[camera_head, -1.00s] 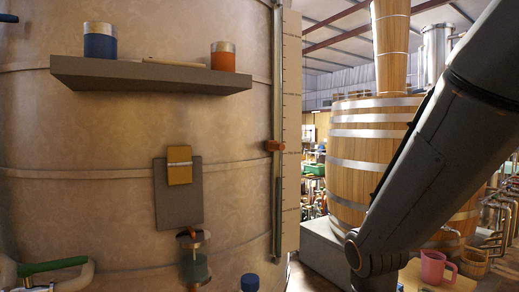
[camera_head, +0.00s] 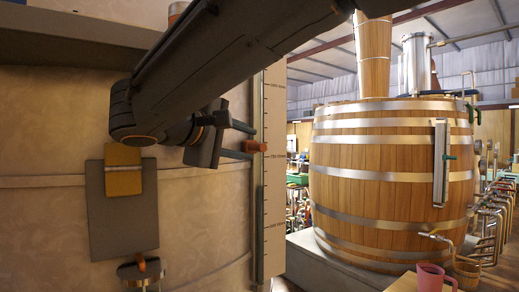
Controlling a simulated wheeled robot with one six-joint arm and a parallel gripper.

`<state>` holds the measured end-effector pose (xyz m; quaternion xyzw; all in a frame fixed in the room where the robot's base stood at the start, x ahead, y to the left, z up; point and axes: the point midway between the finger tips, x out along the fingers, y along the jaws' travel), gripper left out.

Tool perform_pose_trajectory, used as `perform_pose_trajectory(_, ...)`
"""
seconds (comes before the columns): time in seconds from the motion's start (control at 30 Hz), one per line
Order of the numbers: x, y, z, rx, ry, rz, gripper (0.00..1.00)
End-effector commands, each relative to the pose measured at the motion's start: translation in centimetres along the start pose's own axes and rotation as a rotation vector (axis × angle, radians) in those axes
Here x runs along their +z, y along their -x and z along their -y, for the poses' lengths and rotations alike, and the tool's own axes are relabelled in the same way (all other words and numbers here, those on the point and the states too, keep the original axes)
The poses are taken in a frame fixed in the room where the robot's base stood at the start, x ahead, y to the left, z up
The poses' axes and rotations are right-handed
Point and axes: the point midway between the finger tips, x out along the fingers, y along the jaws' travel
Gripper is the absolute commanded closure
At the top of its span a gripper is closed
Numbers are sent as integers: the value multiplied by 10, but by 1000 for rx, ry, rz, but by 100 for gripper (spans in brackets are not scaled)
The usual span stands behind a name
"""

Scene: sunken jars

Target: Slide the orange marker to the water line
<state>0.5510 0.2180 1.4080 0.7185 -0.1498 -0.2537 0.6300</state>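The orange marker (camera_head: 257,146) sits on a vertical gauge at the right edge of the big tan tank. A pale scale board (camera_head: 274,190) with tick marks and small numbers stands beside it. A thin upright tube (camera_head: 260,232) runs along the board; its lower part looks greyer, but I cannot tell for sure where the water line is. My gripper (camera_head: 244,141) is open and empty. Its two fingers point right, one above the marker's height and one slightly below it. Their tips are close to the marker's left side; I cannot tell if they touch it.
A grey plate with a yellow block (camera_head: 123,170) is on the tank wall, left of my gripper. A shelf (camera_head: 75,40) juts out above, partly behind my arm. A wooden barrel (camera_head: 390,165) stands at right, a pink mug (camera_head: 430,278) below it.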

Motion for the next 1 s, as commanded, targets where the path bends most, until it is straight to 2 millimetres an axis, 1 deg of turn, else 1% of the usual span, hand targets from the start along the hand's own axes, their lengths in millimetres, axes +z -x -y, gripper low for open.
perform_pose_trajectory(0.2, 1, -34, 0, -3, 4, 2, 64)
perform_pose_trajectory(0.4, 1, -59, 0, -3, 3, 3, 64)
perform_pose_trajectory(0.6, 2, -67, 1, -4, 2, 3, 64)
perform_pose_trajectory(0.77, 2, -68, 2, -4, 2, 3, 64)
perform_pose_trajectory(0.8, 2, -67, 2, -4, 2, 3, 66)
perform_pose_trajectory(0.87, 2, -67, 2, -4, 2, 3, 76)
perform_pose_trajectory(1.0, 2, -67, 2, -4, 2, 3, 100)
